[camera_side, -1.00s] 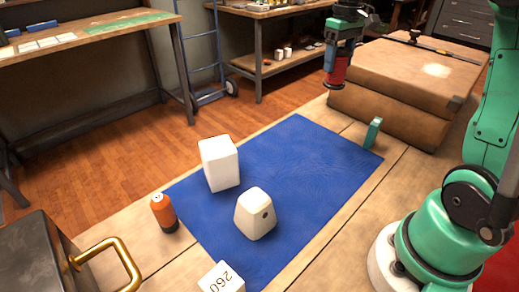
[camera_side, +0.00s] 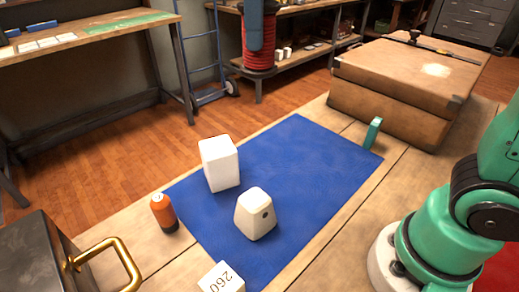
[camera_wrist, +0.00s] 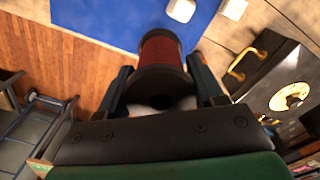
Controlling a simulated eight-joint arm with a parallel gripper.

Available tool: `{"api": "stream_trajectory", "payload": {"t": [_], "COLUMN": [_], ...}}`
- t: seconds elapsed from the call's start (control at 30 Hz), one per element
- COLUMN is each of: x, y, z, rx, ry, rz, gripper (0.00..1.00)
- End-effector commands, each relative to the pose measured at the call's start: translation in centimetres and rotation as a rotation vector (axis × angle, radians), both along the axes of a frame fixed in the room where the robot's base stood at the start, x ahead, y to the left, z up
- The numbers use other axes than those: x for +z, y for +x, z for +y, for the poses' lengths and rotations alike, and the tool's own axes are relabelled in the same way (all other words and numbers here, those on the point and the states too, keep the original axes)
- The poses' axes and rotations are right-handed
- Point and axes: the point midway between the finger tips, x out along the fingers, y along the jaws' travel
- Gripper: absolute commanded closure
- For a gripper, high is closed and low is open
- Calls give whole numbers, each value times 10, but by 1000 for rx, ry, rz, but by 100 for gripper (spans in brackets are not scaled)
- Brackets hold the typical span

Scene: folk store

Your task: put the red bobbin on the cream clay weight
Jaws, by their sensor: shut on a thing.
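The red bobbin (camera_side: 259,50), dark at its ends, is held up high at the top of the side view, well above and behind the mat. My gripper (camera_side: 254,28) is shut on it; a blue finger covers part of its front. In the wrist view the bobbin (camera_wrist: 160,48) sits between the two fingers of my gripper (camera_wrist: 160,72).
A taller white block (camera_side: 218,163) stands behind the weight on the blue mat (camera_side: 305,155). An orange-and-black cylinder (camera_side: 163,212), a white block marked 260 (camera_side: 222,278), a green block (camera_side: 372,132), a dark box with brass handle (camera_side: 45,260) and a wooden case (camera_side: 400,85) surround it.

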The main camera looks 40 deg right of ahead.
Motion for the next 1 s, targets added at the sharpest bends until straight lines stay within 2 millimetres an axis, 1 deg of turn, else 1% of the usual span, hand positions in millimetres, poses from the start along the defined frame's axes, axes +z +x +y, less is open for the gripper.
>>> {"api": "stream_trajectory", "payload": {"t": [0.03,0.13,0.27,0.37,0.47,0.8,0.9,1.0], "x": [4,9,10,0,-20,-103,-124,-140], "y": [-10,-24,-34,-35,-36,-35,-35,-35], "z": [15,32,43,45,45,44,44,44], "rx": [58,130,177,187,186,184,184,184], "ry": [0,0,0,0,0,0,0,0], "rz": [0,0,0,0,0,0,0,0], "gripper": [90,90,90,90,90,90,90,90]}}
